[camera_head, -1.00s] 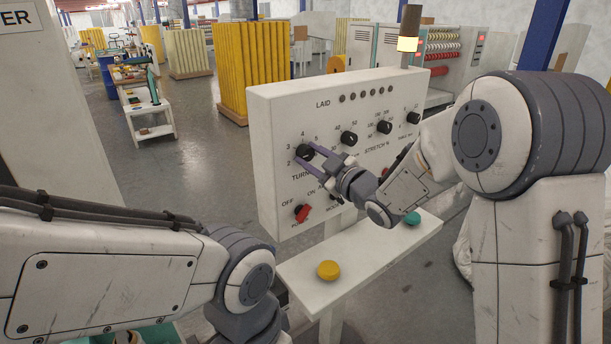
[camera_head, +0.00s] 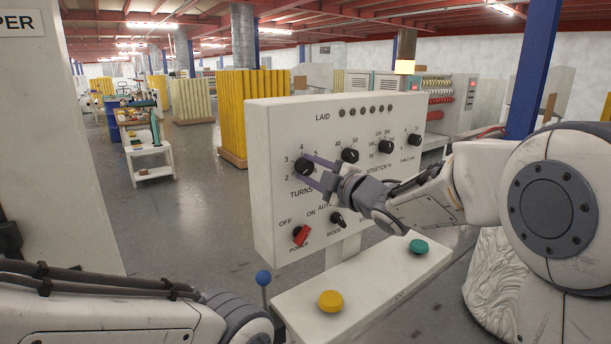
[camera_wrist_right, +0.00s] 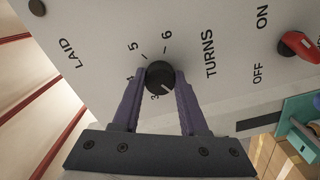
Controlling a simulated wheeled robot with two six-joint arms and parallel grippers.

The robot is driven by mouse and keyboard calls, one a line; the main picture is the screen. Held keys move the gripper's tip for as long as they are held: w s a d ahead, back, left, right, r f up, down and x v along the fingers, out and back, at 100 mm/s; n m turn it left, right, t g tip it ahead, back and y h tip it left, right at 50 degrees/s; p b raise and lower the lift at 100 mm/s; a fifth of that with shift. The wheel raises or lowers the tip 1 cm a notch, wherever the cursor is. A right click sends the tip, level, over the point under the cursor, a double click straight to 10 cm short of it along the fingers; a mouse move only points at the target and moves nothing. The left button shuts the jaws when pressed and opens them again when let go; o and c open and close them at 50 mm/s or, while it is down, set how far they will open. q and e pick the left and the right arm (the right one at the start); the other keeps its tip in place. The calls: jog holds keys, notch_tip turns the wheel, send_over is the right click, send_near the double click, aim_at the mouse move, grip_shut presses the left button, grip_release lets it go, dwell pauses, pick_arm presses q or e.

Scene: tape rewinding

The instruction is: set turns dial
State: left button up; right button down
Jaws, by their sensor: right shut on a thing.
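The turns dial (camera_head: 304,167) is a round black knob on the upright white panel, with numbers around it and TURNS printed below. My right gripper (camera_head: 314,168) reaches it from the right. In the right wrist view its two purple fingers (camera_wrist_right: 160,85) are shut on the sides of the turns dial (camera_wrist_right: 159,74). A white pointer line on the knob points to the lower right there, away from 5 and 6; the number it meets cannot be read. My left arm comes in at the lower left, its gripper out of view.
The white panel (camera_head: 270,215) has other black knobs and a red power switch (camera_head: 301,235). On the shelf below are a yellow button (camera_head: 331,301) and a green button (camera_head: 419,246). A blue-tipped lever (camera_head: 263,278) stands near my left arm.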

jog(key=shift+f, duration=0.25)
jog(key=c, duration=0.5)
grip_release()
jog(key=shift+s, duration=0.1)
jog(key=shift+o, duration=0.3)
jog(key=shift+r, duration=0.1)
jog(key=shift+s+d, duration=0.2)
jog(key=shift+d, duration=0.05)
jog(key=b+v, duration=0.1)
jog(key=v, duration=0.8)
jog(key=shift+s+d+b, duration=0.2)
jog(key=shift+s+b, duration=0.15)
jog(key=shift+b, duration=0.05)
